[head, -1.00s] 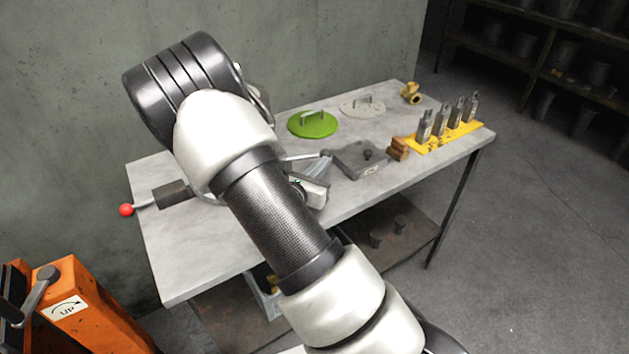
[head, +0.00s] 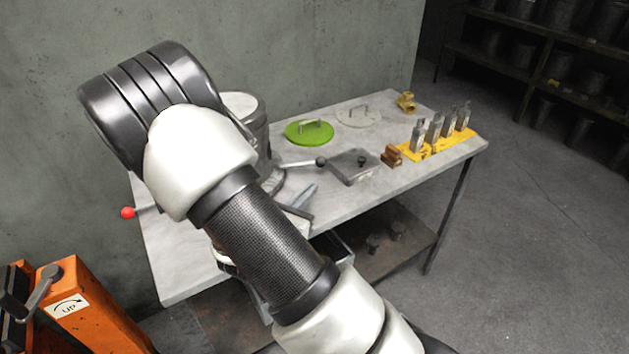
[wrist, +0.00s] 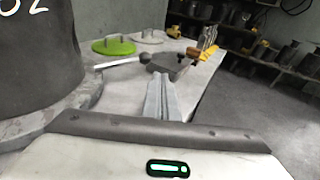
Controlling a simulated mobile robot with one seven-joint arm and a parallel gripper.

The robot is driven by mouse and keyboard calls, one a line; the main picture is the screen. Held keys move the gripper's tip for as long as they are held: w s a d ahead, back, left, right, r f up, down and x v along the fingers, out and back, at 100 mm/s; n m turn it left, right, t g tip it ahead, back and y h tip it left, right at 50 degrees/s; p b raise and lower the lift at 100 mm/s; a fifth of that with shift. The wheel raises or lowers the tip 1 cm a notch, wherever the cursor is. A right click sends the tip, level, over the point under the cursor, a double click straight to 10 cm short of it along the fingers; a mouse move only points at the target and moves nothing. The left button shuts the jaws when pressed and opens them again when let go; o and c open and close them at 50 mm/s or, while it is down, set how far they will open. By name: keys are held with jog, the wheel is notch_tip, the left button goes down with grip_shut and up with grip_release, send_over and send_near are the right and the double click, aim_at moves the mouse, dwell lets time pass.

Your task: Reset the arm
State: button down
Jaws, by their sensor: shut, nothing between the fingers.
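My gripper (wrist: 163,97) shows in the wrist view as two grey fingers pressed together, pointing forward over the table with nothing between them. In the head view its fingertips (head: 304,195) show just right of my forearm, above the table's front part. My arm crosses the middle of the head view and hides part of the table. A dark grey cylinder (wrist: 38,50) on a round base stands close by at the left of the wrist view. Its light top (head: 238,104) shows behind my arm in the head view.
The table (head: 185,270) holds a green lid (head: 309,132), a pale lid (head: 357,116), a grey block with a lever (head: 355,166), brown blocks (head: 391,157) and a yellow rack (head: 440,146) of several grey pieces. An orange machine (head: 90,310) stands front left. Floor at right is clear.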

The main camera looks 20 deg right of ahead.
jog(key=shift+s+a+r, duration=0.2)
jog(key=shift+s+a, duration=0.35)
jog(key=shift+s, duration=0.3)
jog(key=shift+s+a+r, duration=0.15)
jog(key=shift+s+a, duration=0.35)
jog(key=shift+s, duration=0.3)
jog(key=s+d+r+m+g+y+p, duration=0.1)
jog(key=s+d+r+m+g+p, duration=0.2)
jog(key=s+r+m+g, duration=0.35)
jog(key=s+d+r+m+g+y+p, duration=0.2)
jog(key=s+d+r+m+g+p, duration=0.15)
jog(key=s+r+m, duration=0.6)
jog(key=s+a+r+m+t+y+p, duration=0.2)
jog(key=a+r+m+y, duration=0.2)
jog(key=a+r+m, duration=0.1)
jog(key=s+a+r+m+t+y+p, duration=0.1)
jog(key=a+r+m+t+y+p, duration=0.1)
jog(key=a+r+m+y, duration=0.3)
notch_tip(320, 180, up, 4)
jog(key=shift+s+a+r+t+p, duration=0.1)
jog(key=shift+s+a+t+p, duration=0.3)
jog(key=shift+a, duration=0.65)
jog(key=shift+s+a, duration=0.1)
jog(key=shift+a, duration=0.05)
